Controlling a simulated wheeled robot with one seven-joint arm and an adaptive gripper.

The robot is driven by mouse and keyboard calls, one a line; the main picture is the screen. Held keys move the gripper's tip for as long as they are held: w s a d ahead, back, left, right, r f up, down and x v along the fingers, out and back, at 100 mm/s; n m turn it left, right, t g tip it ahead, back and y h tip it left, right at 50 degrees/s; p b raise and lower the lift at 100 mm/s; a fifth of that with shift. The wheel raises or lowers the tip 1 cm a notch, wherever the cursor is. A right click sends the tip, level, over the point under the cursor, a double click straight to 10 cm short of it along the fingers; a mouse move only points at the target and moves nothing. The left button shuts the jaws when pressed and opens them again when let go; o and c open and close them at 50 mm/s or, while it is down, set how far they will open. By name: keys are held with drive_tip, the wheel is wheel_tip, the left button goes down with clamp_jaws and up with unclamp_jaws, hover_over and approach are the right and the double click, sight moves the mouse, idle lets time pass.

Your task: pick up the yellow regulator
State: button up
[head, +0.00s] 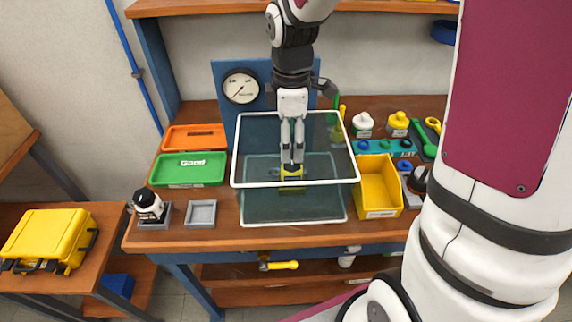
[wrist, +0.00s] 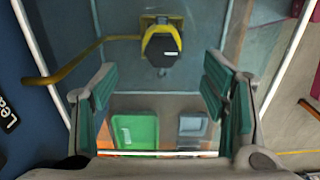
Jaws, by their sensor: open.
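The yellow regulator (head: 291,171) sits inside a clear-walled box with a white rim (head: 296,185), on the workbench. In the wrist view the regulator (wrist: 161,45) has a dark cap and stands near the top middle, with a curved yellow bar reaching left from it. My gripper (head: 292,163) points down into the box from above, with its fingertips close to the regulator in the head view. In the wrist view my gripper (wrist: 162,95) is open, its two green-padded fingers wide apart with nothing between them. The fingers partly hide the regulator in the head view.
The box's rim surrounds my gripper. A green tray (head: 188,169), an orange tray (head: 193,137) and a grey tray (head: 201,213) lie left. A yellow bin (head: 377,187) stands right. A blue panel with a gauge (head: 240,87) stands behind. A yellow case (head: 48,240) is far left.

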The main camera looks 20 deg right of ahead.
sight(290, 170)
wheel_tip(290, 170, down, 10)
drive_tip(key=shift+s+f, duration=0.1)
drive_tip(key=shift+s, duration=0.05)
idle(0.4)
clamp_jaws()
